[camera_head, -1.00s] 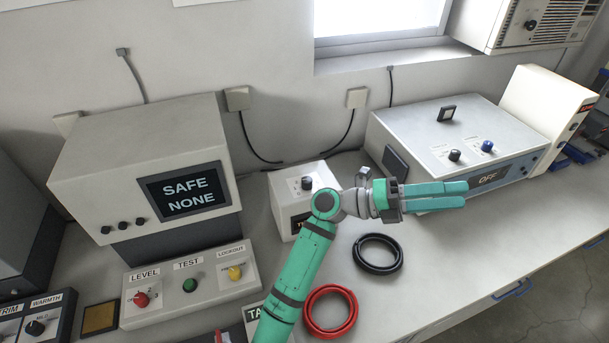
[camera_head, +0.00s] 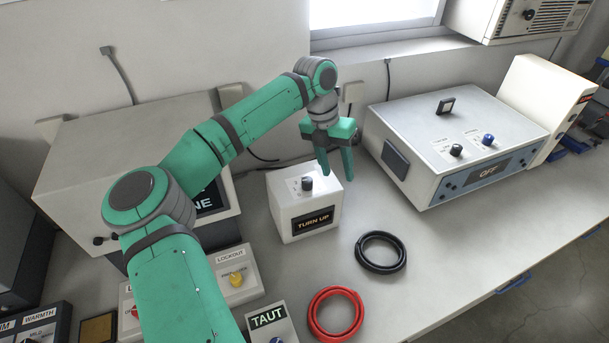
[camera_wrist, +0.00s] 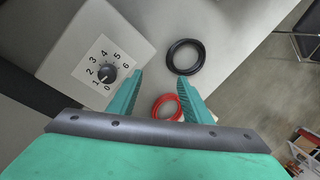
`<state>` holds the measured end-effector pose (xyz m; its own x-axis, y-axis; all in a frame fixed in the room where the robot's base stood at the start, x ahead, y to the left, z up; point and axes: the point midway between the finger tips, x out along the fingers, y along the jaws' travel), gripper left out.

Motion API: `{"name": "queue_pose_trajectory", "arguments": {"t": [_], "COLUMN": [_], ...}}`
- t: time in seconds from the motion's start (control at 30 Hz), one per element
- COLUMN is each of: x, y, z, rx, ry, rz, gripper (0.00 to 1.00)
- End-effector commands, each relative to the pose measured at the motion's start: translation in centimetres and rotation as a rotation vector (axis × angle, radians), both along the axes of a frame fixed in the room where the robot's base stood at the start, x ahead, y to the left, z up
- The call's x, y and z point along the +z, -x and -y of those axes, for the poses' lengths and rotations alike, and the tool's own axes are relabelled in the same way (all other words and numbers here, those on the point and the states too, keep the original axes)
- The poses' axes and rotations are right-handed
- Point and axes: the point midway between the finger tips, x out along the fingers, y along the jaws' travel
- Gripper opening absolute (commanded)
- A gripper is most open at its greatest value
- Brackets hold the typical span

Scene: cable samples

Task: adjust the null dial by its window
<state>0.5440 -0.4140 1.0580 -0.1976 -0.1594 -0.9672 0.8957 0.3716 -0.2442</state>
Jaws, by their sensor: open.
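A small white box (camera_head: 285,218) stands mid-bench with a dark dial knob (camera_head: 307,184) on its top. Its front window (camera_head: 313,220) reads TURN UP in orange. I take this to be the null dial; no name is legible on it. In the wrist view the knob (camera_wrist: 108,74) sits on a white scale plate (camera_wrist: 98,58) numbered 0 to 6, and its pointer seems near the low end. My gripper (camera_head: 337,168) is open and empty, fingers pointing down, above and just right of the knob. In the wrist view the knob is left of the fingertips (camera_wrist: 159,74).
A black cable coil (camera_head: 380,252) and a red one (camera_head: 335,313) lie right and in front. A TAUT box (camera_head: 268,320) is near the front. A large instrument (camera_head: 455,150) reading OFF stands right. My arm covers much of the left console (camera_head: 75,160).

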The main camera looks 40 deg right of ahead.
Motion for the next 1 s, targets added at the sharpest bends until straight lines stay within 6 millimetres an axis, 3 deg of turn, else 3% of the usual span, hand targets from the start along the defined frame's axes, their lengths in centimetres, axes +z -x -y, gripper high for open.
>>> {"name": "queue_pose_trajectory", "arguments": {"t": [0.03,0.13,0.37,0.47,1.0], "x": [1.0,2.3,3.5,2.7,-5.8], "y": [-1.6,-4.0,-6.1,-6.2,-6.1], "z": [-1.0,-2.7,-4.4,-4.4,-4.4], "rx": [0.017,0.047,0.078,0.079,0.078], "ry": [-0.043,-0.108,-0.171,-0.172,-0.169], "rz": [0.052,0.125,0.193,0.194,0.192], "gripper": [0.45,0.45,0.45,0.45,0.45]}}
